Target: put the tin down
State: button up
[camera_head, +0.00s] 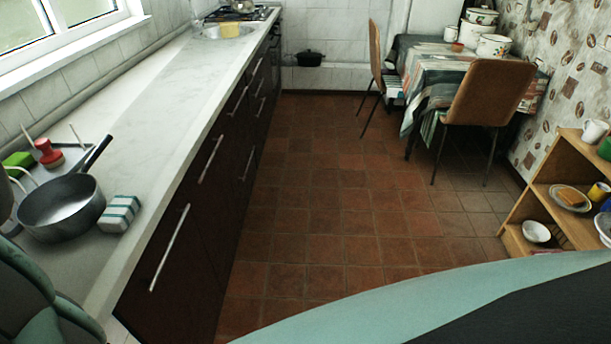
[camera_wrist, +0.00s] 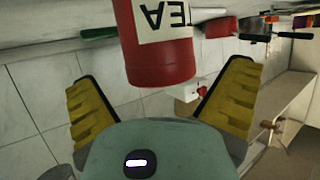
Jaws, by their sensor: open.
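The tin (camera_wrist: 152,52) is a red cylinder with a white label reading TEA upside down in the wrist view. Its far end is cut off by the top edge. My gripper (camera_wrist: 166,73) is open, one yellow ridged finger on each side of the tin. A gap shows between the tin and each finger. I cannot tell how deep the tin sits between the fingers. I cannot make out the tin or the fingers in the head view.
On the counter (camera_head: 170,90) in the head view are a grey saucepan (camera_head: 62,207), a striped block (camera_head: 119,213), a red-handled item (camera_head: 48,153) and a green sponge (camera_head: 18,160). The counter beyond them is mostly clear. A shelf (camera_head: 545,200) stands right.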

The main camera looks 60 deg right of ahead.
jog(key=b+v, duration=0.2)
jog(key=v, duration=0.6)
jog(key=shift+d+r, duration=0.15)
jog(key=shift+d, duration=0.2)
